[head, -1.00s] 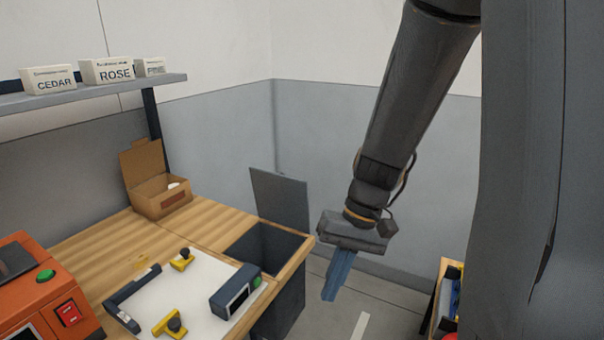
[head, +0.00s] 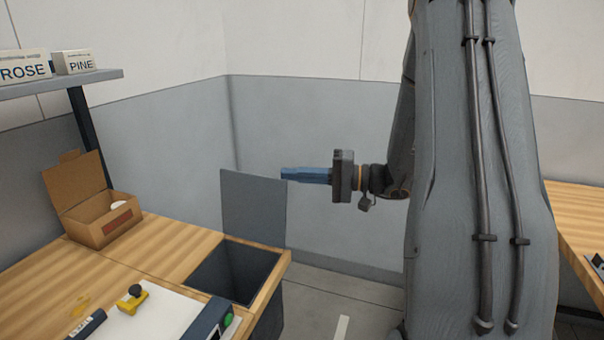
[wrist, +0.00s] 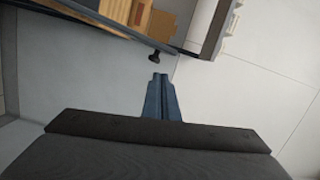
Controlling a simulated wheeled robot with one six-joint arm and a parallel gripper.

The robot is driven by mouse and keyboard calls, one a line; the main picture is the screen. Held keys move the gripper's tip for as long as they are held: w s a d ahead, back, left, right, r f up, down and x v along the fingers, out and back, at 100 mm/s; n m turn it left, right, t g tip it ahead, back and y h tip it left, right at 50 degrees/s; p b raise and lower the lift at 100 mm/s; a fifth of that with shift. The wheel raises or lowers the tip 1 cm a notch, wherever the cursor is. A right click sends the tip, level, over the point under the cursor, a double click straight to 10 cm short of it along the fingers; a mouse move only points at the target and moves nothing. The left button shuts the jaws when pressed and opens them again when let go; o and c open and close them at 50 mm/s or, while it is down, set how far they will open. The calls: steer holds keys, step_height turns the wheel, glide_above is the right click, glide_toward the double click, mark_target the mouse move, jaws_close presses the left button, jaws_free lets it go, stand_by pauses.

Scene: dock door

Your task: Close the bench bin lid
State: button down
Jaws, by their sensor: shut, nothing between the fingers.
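The bench bin (head: 232,273) is a dark grey box set into the right end of the wooden bench, and its inside shows from above. Its lid (head: 252,206), a flat grey panel, stands upright at the bin's back edge, so the bin is open. My gripper (head: 284,174) has blue fingers pointing left, shut and empty. In the head view the fingertips are at the lid's upper right corner; I cannot tell whether they touch it. In the wrist view the shut fingers (wrist: 158,78) point up the picture, and the lid cannot be made out with certainty.
An open cardboard box (head: 105,222) stands on the bench (head: 165,250), left of the bin. A white board (head: 150,318) with a yellow clamp (head: 133,298) lies in front. Labelled boxes sit on a shelf (head: 60,83). Another wooden table (head: 575,215) is at right.

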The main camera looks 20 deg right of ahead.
mark_target(272, 183)
steer(key=a+p, duration=0.1)
steer(key=a, duration=0.1)
steer(key=a+p, duration=0.1)
steer(key=a, duration=0.1)
steer(key=a+p, duration=0.1)
steer(key=a, duration=0.1)
steer(key=shift+w+a+f, duration=0.2)
steer(key=shift+a+f, duration=0.1)
steer(key=shift+a, duration=0.1)
steer(key=shift+a+f, duration=0.25)
steer(key=shift+a, duration=0.35)
steer(key=shift+d+r, duration=0.1)
steer(key=shift+d, duration=0.15)
